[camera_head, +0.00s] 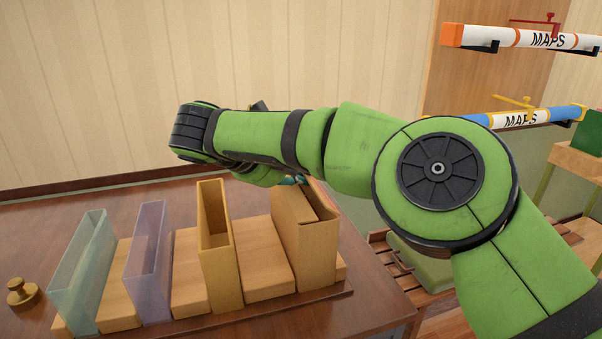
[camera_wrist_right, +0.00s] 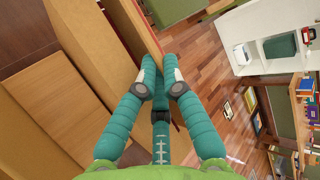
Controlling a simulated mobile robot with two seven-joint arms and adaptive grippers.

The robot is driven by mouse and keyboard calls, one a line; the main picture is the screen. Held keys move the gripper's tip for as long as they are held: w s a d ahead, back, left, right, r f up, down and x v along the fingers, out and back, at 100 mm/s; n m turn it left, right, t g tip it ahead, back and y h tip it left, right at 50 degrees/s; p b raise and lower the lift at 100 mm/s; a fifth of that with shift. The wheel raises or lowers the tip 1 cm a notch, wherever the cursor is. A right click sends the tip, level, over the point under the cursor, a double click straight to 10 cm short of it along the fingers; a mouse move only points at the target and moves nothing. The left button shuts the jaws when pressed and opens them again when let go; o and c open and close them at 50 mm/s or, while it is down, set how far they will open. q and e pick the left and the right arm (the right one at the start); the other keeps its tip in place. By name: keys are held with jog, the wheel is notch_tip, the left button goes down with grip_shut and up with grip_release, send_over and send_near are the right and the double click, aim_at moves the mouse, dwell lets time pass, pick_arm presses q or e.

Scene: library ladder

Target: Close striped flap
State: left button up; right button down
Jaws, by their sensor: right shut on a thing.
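The wooden holder at the right end of the row (camera_head: 310,252) is a tall light-brown box. A thin tilted wooden panel (camera_head: 293,204) shows at its top; I see no clear stripes on it. My right gripper (camera_head: 292,180) is just above this holder, mostly hidden behind my own arm. In the right wrist view my right gripper (camera_wrist_right: 160,68) has its teal fingers together at the edge of a thin wooden panel (camera_wrist_right: 140,30), shut on it. The contact is partly hidden by the fingers. My left gripper is not in view.
On the table (camera_head: 110,208) stand a greenish clear holder (camera_head: 85,265), a purplish clear holder (camera_head: 148,262) and a narrow wooden holder (camera_head: 218,258), with wooden blocks between. A brass weight (camera_head: 22,292) stands left. Map tubes (camera_head: 520,38) hang at upper right.

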dwell(0.4)
jog(key=c, duration=1.4)
grip_release()
jog(key=shift+o, duration=0.2)
